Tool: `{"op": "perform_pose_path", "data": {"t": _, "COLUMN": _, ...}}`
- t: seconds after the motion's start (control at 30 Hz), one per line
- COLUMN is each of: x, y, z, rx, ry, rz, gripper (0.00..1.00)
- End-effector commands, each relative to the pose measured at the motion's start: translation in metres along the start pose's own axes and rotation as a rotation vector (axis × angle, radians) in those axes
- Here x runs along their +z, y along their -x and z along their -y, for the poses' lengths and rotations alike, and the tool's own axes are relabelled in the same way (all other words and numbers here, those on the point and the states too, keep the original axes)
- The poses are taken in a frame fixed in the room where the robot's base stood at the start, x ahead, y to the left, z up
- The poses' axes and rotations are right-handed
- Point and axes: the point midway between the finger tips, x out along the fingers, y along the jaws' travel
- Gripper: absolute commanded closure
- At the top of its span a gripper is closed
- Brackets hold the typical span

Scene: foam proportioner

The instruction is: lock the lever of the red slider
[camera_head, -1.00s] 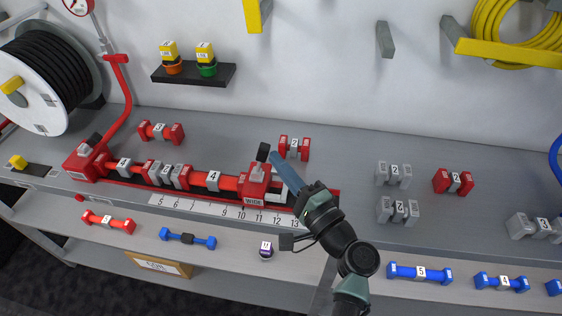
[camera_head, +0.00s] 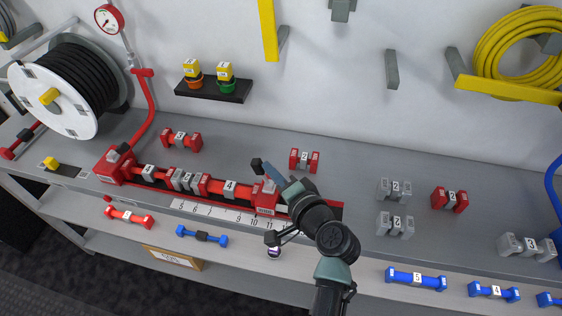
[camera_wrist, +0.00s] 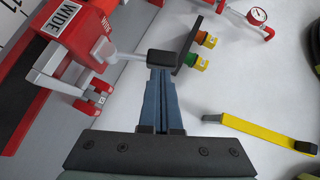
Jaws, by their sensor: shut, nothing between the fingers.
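The red slider (camera_head: 265,198), marked WIDE, sits on the red rail near the right end of the scale. Its lever has a grey stem and a black knob (camera_head: 256,164), which stands up and leans to the left. In the wrist view the slider (camera_wrist: 68,48) is at the upper left, and the lever's knob (camera_wrist: 165,62) is right ahead of my fingertips. My gripper (camera_head: 266,167) is shut and empty. Its blue fingers (camera_wrist: 161,75) lie close against the knob's right side in the head view; whether they touch cannot be told.
Red and grey fittings (camera_head: 187,180) lie along the rail to the left. A red numbered piece (camera_head: 304,160) lies on the bench just behind my gripper. A black shelf (camera_head: 213,91) with two pots and a yellow wall bracket (camera_head: 268,30) are behind. Bench to the right has free room.

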Motion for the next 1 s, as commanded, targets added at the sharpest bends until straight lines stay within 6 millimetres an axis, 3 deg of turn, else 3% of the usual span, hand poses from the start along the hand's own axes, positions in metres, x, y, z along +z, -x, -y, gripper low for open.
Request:
{"op": "perform_pose_path", "data": {"t": 0.03, "x": 0.003, "y": -0.001, "z": 0.011, "rx": 0.031, "ry": 0.032, "rz": 0.007, "gripper": 1.00}}
{"op": "perform_pose_path", "data": {"t": 0.43, "x": 0.022, "y": -0.021, "z": 0.014, "rx": 0.274, "ry": 0.276, "rz": 0.006, "gripper": 1.00}}
{"op": "perform_pose_path", "data": {"t": 1.0, "x": 0.035, "y": -0.035, "z": 0.011, "rx": 0.268, "ry": 0.267, "rz": 0.003, "gripper": 1.00}}
